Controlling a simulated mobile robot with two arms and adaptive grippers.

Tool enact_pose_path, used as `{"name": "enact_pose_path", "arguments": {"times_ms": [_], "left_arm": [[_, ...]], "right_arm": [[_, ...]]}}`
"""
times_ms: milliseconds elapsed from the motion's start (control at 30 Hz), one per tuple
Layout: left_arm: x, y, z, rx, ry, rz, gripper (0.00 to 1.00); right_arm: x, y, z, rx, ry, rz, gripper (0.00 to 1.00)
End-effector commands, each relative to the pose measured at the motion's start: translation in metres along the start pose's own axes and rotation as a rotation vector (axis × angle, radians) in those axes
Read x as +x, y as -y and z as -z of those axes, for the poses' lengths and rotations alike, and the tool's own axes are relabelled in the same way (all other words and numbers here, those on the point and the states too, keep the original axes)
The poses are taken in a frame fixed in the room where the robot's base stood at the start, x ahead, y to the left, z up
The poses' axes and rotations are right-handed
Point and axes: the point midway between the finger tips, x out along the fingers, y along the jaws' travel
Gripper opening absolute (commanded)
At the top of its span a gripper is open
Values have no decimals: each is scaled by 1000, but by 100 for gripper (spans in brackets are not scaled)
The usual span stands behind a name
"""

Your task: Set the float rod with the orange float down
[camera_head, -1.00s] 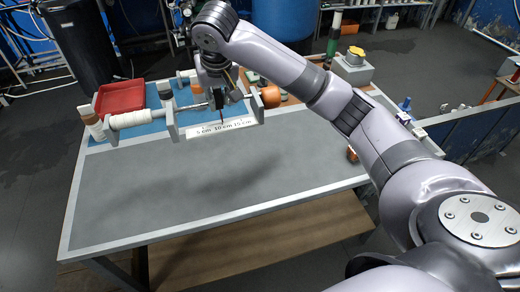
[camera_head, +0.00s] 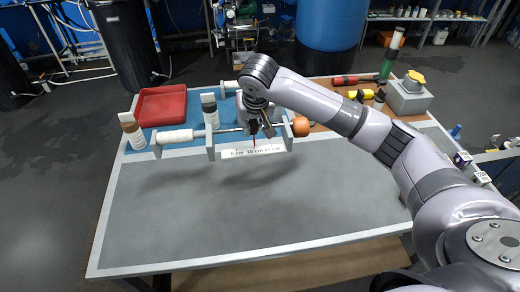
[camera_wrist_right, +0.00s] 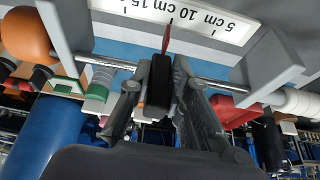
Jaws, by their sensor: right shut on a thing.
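The float rod (camera_head: 228,130) lies across the rack, with a ball-shaped orange float (camera_head: 300,126) at its right end and a thick white section (camera_head: 175,137) at its left. The grey rack (camera_head: 210,143) has several uprights and a white centimetre scale (camera_head: 252,150). My right gripper (camera_head: 254,130) is shut on the rod between two uprights, above the scale. In the right wrist view the rod (camera_wrist_right: 212,83) passes behind the fingers, with the orange float (camera_wrist_right: 25,35) at the left. A red pointer (camera_wrist_right: 166,38) stands by the scale. I cannot tell if the rod rests on the uprights. My left gripper is out of view.
A grey box with a yellow knob (camera_head: 409,95), a green-and-white cylinder (camera_head: 391,55) and screwdriver-like tools (camera_head: 357,79) are back right. The grey front of the table (camera_head: 250,210) is clear.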

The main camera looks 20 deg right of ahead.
Motion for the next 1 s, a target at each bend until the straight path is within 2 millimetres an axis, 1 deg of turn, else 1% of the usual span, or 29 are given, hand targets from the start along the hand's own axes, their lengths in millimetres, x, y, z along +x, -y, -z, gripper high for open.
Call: {"name": "enact_pose_path", "arguments": {"times_ms": [33, 133, 200, 300, 433, 500, 600, 700, 800, 967, 1000], "left_arm": [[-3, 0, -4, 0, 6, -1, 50], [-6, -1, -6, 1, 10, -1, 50], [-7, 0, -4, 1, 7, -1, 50], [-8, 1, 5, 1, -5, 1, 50], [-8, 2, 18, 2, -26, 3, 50], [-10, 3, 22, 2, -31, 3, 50], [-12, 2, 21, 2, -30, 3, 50], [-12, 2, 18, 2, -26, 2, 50], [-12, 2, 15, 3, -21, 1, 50], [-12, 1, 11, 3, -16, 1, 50], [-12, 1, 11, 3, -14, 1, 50]], "right_arm": [[12, -1, -5, 1, 3, -3, 0], [34, -1, -14, 0, 2, -2, 0], [46, -1, -19, 1, 0, -2, 0], [59, -1, -24, 1, -1, 0, 0], [67, 0, -27, 1, -2, 0, 0], [75, -1, -31, 0, -1, -1, 0], [90, -1, -37, 0, 1, -1, 0], [100, -1, -41, 0, -2, -1, 0], [104, 0, -42, 0, -4, 1, 0], [104, -1, -42, 0, -3, 1, 0], [105, -1, -43, -1, -1, -1, 20]]}}
